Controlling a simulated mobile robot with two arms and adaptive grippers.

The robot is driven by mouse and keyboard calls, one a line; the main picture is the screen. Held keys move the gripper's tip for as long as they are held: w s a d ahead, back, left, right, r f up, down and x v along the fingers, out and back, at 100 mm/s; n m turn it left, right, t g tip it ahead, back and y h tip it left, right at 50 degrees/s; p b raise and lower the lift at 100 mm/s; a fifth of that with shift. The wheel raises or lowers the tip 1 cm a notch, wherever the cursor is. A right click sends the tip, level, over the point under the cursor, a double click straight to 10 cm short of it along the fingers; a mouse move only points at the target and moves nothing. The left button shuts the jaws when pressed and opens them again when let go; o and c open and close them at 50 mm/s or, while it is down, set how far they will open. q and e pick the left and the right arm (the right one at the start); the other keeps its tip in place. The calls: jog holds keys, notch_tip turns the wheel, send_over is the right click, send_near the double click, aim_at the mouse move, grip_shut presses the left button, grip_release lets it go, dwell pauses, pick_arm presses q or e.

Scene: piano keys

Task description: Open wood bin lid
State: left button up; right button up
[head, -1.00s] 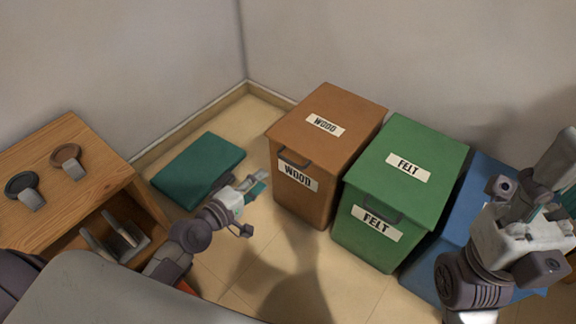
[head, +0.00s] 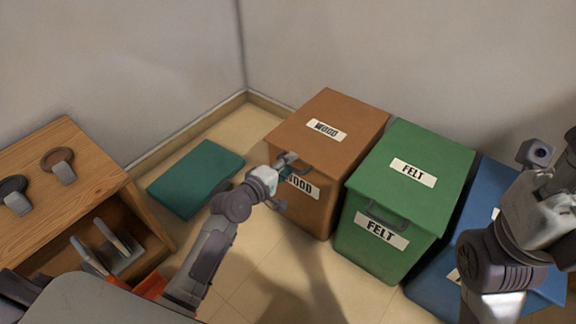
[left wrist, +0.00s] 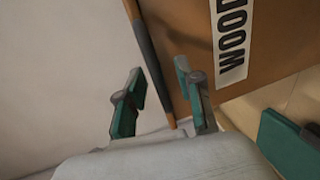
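The brown wood bin (head: 330,110) stands against the back wall with its lid closed and WOOD labels on its top and front. Its dark handle (left wrist: 146,45) is at the lid's front edge. My left gripper (head: 287,165) is at the front of this bin, at the handle, partly covering the front label. In the left wrist view my left gripper (left wrist: 162,103) has its teal fingertips apart, with the handle and lid edge seen between and beyond them. Contact cannot be told. My right gripper (head: 545,195) is at the right edge, its fingers not clear.
A green felt bin (head: 440,165) stands right beside the wood bin, then a blue bin (head: 480,215). A teal flat box (head: 195,175) lies on the floor at left. A wooden cabinet (head: 75,205) stands further left.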

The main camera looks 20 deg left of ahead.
pick_arm(q)
grip_shut()
jog(key=shift+r, duration=0.1)
dwell(0.3)
